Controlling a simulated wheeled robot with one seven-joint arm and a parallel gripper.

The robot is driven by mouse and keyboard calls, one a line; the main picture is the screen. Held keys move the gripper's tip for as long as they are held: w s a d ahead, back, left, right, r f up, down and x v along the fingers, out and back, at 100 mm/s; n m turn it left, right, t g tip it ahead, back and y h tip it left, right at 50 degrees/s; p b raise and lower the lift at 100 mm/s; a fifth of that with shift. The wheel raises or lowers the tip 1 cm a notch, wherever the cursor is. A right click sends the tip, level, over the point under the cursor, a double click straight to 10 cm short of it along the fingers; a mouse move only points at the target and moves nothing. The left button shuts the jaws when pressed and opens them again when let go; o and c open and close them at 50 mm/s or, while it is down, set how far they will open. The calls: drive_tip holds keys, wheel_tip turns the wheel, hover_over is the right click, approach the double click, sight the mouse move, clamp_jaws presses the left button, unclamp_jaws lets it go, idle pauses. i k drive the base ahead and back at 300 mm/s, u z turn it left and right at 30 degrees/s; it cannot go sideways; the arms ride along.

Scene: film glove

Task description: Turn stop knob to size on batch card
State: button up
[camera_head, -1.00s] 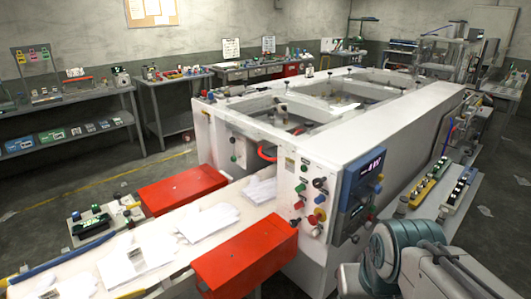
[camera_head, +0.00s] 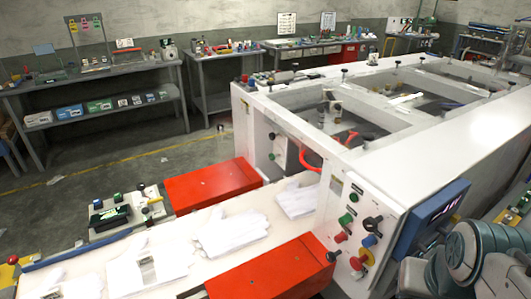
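The front panel (camera_head: 343,212) of the white machine carries green, red, black and blue knobs or buttons. A black knob (camera_head: 372,222) sits in the upper middle, and another black knob (camera_head: 333,256) juts out at the lower left. A red knob on a yellow base (camera_head: 360,262) is near the bottom. I cannot tell which is the stop knob, and no labels are readable. A small printed card (camera_head: 147,268) lies on a white glove at lower left; I cannot tell if it is the batch card. My arm shows at bottom right, but my gripper is out of view.
Red boxes (camera_head: 212,183) (camera_head: 270,268) flank the white belt (camera_head: 220,262) with its gloves (camera_head: 232,232). A blue-framed screen (camera_head: 432,215) is right of the panel. Benches (camera_head: 90,82) line the back wall. Open floor (camera_head: 95,155) lies left of the machine.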

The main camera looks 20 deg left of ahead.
sight(272, 157)
drive_tip(key=u, duration=0.8)
drive_tip(key=i, duration=0.85)
drive_tip(key=u, duration=0.9)
